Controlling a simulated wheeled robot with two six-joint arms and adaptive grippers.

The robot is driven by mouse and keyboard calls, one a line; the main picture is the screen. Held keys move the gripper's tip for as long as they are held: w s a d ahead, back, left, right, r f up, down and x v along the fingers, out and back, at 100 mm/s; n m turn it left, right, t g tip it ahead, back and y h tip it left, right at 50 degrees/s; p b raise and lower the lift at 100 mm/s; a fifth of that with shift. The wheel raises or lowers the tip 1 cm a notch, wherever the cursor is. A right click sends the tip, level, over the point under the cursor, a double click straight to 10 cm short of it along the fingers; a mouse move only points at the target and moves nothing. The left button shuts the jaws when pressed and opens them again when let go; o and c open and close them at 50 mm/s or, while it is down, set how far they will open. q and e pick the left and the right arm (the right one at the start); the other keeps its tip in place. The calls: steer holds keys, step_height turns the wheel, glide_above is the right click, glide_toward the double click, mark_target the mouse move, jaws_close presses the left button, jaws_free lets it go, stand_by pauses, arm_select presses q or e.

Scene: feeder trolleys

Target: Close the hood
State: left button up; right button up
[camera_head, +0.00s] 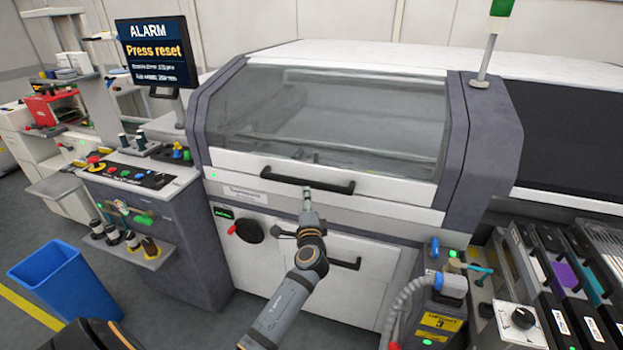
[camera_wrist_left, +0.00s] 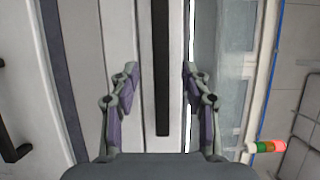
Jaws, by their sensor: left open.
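The hood is a white and grey cover with a large clear window (camera_head: 330,115), in the middle of the head view. It looks lowered over the machine; I cannot tell whether it is fully shut. A black bar handle (camera_head: 290,180) runs along its white lower front panel. My left gripper (camera_head: 307,192) is at the handle's middle, its fingers small in the head view. In the left wrist view the gripper (camera_wrist_left: 159,72) is open, with the handle (camera_wrist_left: 162,95) between its fingers and visible space on both sides. My right gripper is not in view.
A lower black handle (camera_head: 345,264) is on the machine front. A screen (camera_head: 156,50) reads "ALARM, Press reset" above a button console (camera_head: 135,175). A blue bin (camera_head: 62,280) stands at left. Feeder trolleys (camera_head: 560,280) and a grey hose (camera_head: 400,305) crowd the right.

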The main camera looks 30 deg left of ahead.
mark_target(305, 185)
arm_select(q)
steer(key=p+x, duration=0.1)
steer(key=x, duration=0.8)
steer(key=shift+w+a, duration=0.1)
steer(key=shift+a, duration=0.1)
steer(key=shift+c, duration=0.3)
jaws_close()
